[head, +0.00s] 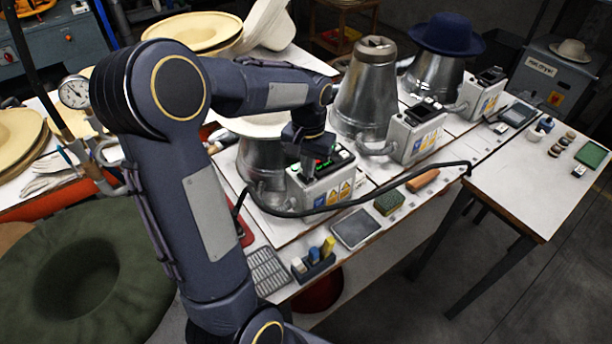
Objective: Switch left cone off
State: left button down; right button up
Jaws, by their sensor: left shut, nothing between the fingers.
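The left cone (258,165) is a metal cone with a pale hat (250,126) on top, partly hidden behind my left arm. Its white control box (322,192) stands at its right, with warning labels on the front and a dark top panel with green lights and a bit of red. My left gripper (307,168) is shut and empty, pointing down at the left part of this panel. I cannot tell whether its tips touch the panel, and the switch under it is hidden. My right gripper is out of view.
A bare middle cone (366,95) and a right cone (434,78) with a blue hat (447,34) stand behind, each with its own box. A black cable (400,178) crosses the bench front. A sponge (389,202) and brush holder (314,264) lie near the edge.

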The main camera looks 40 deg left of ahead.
pick_arm(q)
jog(key=shift+f+b, duration=0.5)
jog(key=shift+f, duration=0.25)
jog(key=shift+r, duration=0.15)
notch_tip(320, 180, up, 7)
jog(key=p, duration=0.6)
dwell(0.3)
dwell(0.5)
jog(key=s+d+r+t+h, duration=0.1)
jog(key=s+d+t+h, duration=0.1)
jog(key=s+d, duration=0.5)
jog(key=s+d+r+m+t+h+b, duration=0.1)
jog(key=s+d+t, duration=0.2)
jog(key=s+d, duration=0.4)
jog(key=s, duration=0.4)
jog(key=shift+r+t+h, duration=0.3)
jog(key=shift+r+h, duration=0.05)
jog(key=shift+h, duration=0.05)
jog(key=shift+d, duration=0.1)
